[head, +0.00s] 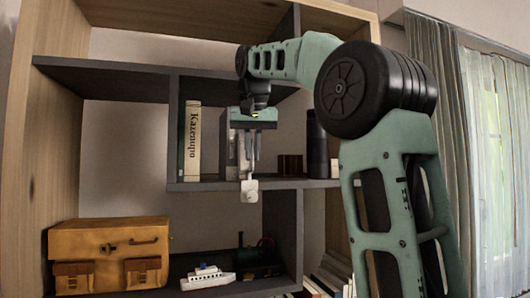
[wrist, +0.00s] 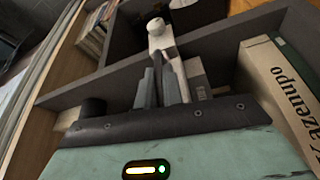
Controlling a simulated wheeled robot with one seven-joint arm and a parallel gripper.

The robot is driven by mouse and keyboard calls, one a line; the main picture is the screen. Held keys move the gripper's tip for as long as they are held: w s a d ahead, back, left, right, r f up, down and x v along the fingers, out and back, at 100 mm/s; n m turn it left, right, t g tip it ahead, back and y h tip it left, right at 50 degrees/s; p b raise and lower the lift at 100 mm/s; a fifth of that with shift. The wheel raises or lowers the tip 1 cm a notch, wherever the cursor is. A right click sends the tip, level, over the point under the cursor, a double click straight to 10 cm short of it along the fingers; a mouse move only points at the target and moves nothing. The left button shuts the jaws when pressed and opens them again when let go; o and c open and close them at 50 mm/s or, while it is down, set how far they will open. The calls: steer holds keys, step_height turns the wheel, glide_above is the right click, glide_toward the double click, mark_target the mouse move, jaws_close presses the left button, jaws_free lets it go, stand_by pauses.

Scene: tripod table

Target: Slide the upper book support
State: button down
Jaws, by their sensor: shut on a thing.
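The upper book support (head: 249,188) is a pale bracket with a rounded end that sticks out over the front edge of the middle shelf. In the wrist view the support (wrist: 160,36) runs from its round knob back between my fingertips. My gripper (head: 252,160) points down at the shelf front and is shut on the support; in the wrist view the gripper (wrist: 165,88) hides part of it. An upright pale book (head: 192,142) marked "Kazenupo" stands to the left of the support, with a gap between them in the head view.
A dark cylinder (head: 317,148) and a small brown cup (head: 290,165) stand right of my gripper on the shelf. Below are an orange-brown case (head: 108,258), a white toy ship (head: 207,278) and a row of books at lower right. Dark dividers bound the bay.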

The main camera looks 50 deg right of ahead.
mark_target(228, 147)
steer(key=w+a, duration=0.2)
steer(key=a, duration=0.1)
steer(key=w+a, duration=0.1)
steer(key=a, duration=0.1)
steer(key=shift+w+a+p, duration=0.15)
steer(key=shift+w+p, duration=0.05)
steer(key=shift+p, duration=0.2)
steer(key=c, duration=1.5)
jaws_free()
steer(key=shift+c, duration=0.2)
steer(key=shift+r, duration=0.1)
steer(key=p+v, duration=0.5)
steer(key=v, duration=1.2)
steer(key=shift+s, duration=0.2)
steer(key=shift+a, duration=0.1)
